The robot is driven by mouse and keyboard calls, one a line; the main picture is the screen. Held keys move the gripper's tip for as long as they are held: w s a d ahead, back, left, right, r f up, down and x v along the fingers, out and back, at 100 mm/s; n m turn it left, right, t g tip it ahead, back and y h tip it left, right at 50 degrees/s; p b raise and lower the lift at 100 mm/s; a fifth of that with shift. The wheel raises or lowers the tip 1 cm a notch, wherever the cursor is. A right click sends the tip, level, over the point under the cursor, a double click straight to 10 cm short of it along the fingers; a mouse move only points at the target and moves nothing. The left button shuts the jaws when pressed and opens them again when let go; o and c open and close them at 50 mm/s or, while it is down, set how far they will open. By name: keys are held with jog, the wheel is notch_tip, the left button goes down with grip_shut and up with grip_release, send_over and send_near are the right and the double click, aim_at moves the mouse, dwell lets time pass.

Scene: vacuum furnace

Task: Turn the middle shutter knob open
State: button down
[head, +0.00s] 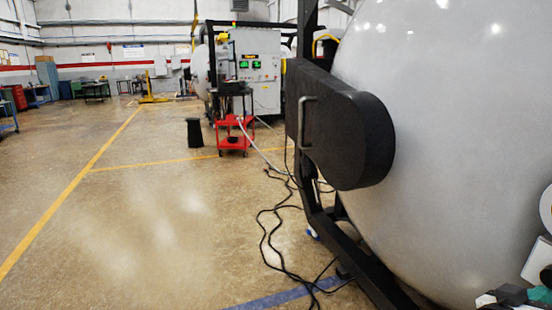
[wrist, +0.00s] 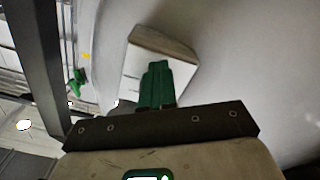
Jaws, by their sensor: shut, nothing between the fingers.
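My gripper (wrist: 158,72) shows in the wrist view as green fingers closed together with nothing between them. Behind the fingertips is a pale, angular block (wrist: 178,44) with a brownish edge, close to a smooth light-grey curved surface (wrist: 240,60). I cannot tell whether the fingers touch the block. I cannot make out the middle shutter knob, or any shutter knob, in either view. In the head view the large light-grey rounded furnace body (head: 450,130) fills the right side.
A black rounded housing with a handle (head: 345,135) juts from the furnace over a black frame (head: 365,270). Black cables (head: 268,235) lie on the floor beside it. A red cart (head: 233,135) and a black bin (head: 195,132) stand farther back. The floor at left is clear.

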jog(key=shift+w+a+r, duration=0.1)
jog(key=shift+a+r, duration=0.05)
jog(key=shift+r, duration=0.15)
jog(key=shift+a+f+b, duration=0.1)
jog(key=shift+f+b, duration=0.3)
jog(key=shift+b, duration=0.2)
jog(key=shift+b+v, duration=0.4)
jog(key=shift+v, duration=2.45)
jog(key=shift+f, duration=0.2)
jog(key=s+a+f+n+g+y+p, duration=0.15)
jog(key=s+f+y, duration=0.3)
jog(key=f, duration=0.55)
jog(key=s+a+f+n+g+y, duration=0.1)
jog(key=s+f+n+y, duration=0.1)
jog(key=s+f+y, duration=0.5)
jog(key=s+a+f+n+g+y, duration=0.1)
jog(key=s+a+f+n+y, duration=0.1)
jog(key=s+a+f, duration=0.2)
jog(key=s+a+f+n+g+y, duration=0.1)
jog(key=s+a+f+n+y, duration=0.1)
jog(key=s+a+f, duration=0.3)
jog(key=s+f+y, duration=0.1)
jog(key=s+f, duration=0.1)
jog(key=s, duration=0.2)
jog(key=shift+s+a+f+g, duration=0.25)
jog(key=shift+s+g, duration=0.05)
jog(key=shift+g, duration=0.05)
